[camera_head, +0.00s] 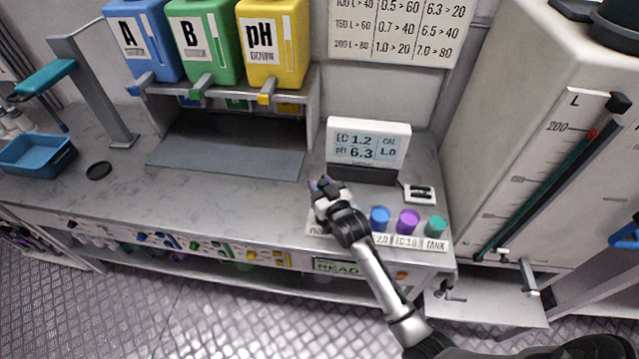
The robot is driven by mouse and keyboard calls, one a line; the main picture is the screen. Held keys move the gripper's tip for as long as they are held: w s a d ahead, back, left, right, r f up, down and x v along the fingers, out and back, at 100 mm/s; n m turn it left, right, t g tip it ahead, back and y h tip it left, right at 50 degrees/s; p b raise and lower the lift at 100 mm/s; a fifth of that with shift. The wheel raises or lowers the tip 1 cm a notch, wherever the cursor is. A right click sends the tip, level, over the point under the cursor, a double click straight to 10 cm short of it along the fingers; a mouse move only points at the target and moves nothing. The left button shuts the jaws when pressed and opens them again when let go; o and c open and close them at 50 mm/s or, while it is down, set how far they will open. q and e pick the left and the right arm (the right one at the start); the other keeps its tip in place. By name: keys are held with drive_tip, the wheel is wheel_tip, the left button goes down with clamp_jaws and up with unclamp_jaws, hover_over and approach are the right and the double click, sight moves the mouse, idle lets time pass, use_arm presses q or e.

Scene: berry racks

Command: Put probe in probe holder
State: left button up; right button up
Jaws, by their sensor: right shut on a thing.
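My right gripper (322,186) is over the counter in front of the meter, left of the row of cups. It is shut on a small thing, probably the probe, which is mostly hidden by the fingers. Small purple tips show at the jaws. The meter (368,143) has a lit screen reading EC 1.2 and pH 6.3. A small white block with dark slots (420,194) stands right of the meter's base; it may be the probe holder, but I cannot tell for sure. I cannot make out my left gripper.
Blue (380,218), purple (407,221) and teal (436,226) cups stand along the counter's front edge, right of my gripper. Bottles A, B and pH sit on a raised shelf (312,80). A large tank (530,130) stands right. The counter's left middle is mostly clear.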

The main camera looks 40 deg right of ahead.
drive_tip(key=o, duration=1)
drive_tip(key=s+a, duration=0.2)
drive_tip(key=s, duration=1.1)
drive_tip(key=shift+s+a+p, duration=0.25)
drive_tip(key=shift+a+p, duration=0.05)
drive_tip(key=shift+f, duration=0.1)
